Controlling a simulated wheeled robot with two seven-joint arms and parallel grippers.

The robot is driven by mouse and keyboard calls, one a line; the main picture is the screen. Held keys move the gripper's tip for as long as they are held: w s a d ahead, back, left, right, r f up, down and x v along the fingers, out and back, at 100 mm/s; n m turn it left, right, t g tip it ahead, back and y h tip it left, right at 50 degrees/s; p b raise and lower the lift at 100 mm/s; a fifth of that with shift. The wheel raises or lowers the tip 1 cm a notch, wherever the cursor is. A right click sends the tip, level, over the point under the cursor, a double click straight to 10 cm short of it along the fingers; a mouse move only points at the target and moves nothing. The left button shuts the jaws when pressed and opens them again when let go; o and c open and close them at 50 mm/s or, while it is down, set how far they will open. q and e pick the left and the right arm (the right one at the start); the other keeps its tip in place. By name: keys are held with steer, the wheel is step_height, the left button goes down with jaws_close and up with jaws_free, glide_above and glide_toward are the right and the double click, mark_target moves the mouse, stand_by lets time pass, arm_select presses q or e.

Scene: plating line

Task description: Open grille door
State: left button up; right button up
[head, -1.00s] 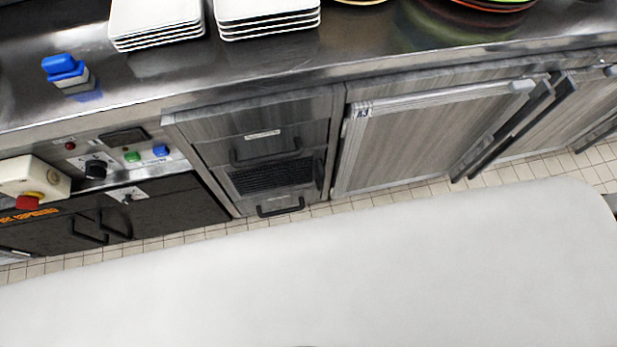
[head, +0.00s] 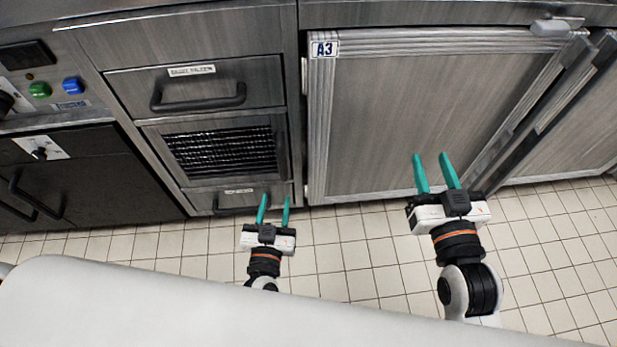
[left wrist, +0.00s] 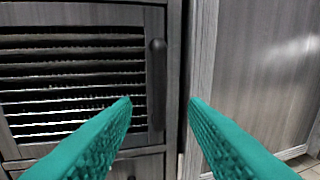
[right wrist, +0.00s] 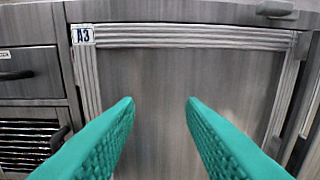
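The grille door (head: 222,150) is a small slatted dark panel in the grey cabinet, between an upper drawer and a lower drawer. It looks shut. In the left wrist view the grille door (left wrist: 75,75) fills the left side, with its dark vertical handle (left wrist: 157,85) at its right edge. My left gripper (head: 273,209) is open and empty, low in front of the cabinet, its teal fingers apart. In its wrist view the handle stands ahead, between and beyond the fingertips. My right gripper (head: 433,171) is open and empty in front of the large A3 door.
The large A3 door (head: 400,110) is right of the grille door, with a light handle (head: 555,27) at its top right. The upper drawer (head: 200,85) and lower drawer (head: 240,199) have dark bar handles. A white surface (head: 180,300) lies nearest me. Tiled floor between is clear.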

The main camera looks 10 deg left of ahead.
mark_target(282, 166)
arm_select(q)
steer(key=w, duration=0.3)
steer(key=w+b, duration=0.1)
steer(key=w, duration=0.3)
steer(key=w+a+b, duration=0.1)
steer(key=w, duration=0.3)
steer(key=shift+r, duration=0.15)
steer(key=shift+w, duration=0.55)
arm_select(e)
step_height(282, 166, up, 9)
steer(key=s+t+y, duration=0.2)
steer(key=s+t, duration=0.1)
steer(key=t, duration=0.3)
steer(key=shift+a+r+t, duration=0.2)
steer(key=shift+a+t, duration=0.05)
steer(key=shift+t, duration=0.05)
arm_select(q)
jaws_close()
arm_select(e)
steer(key=shift+w, duration=0.1)
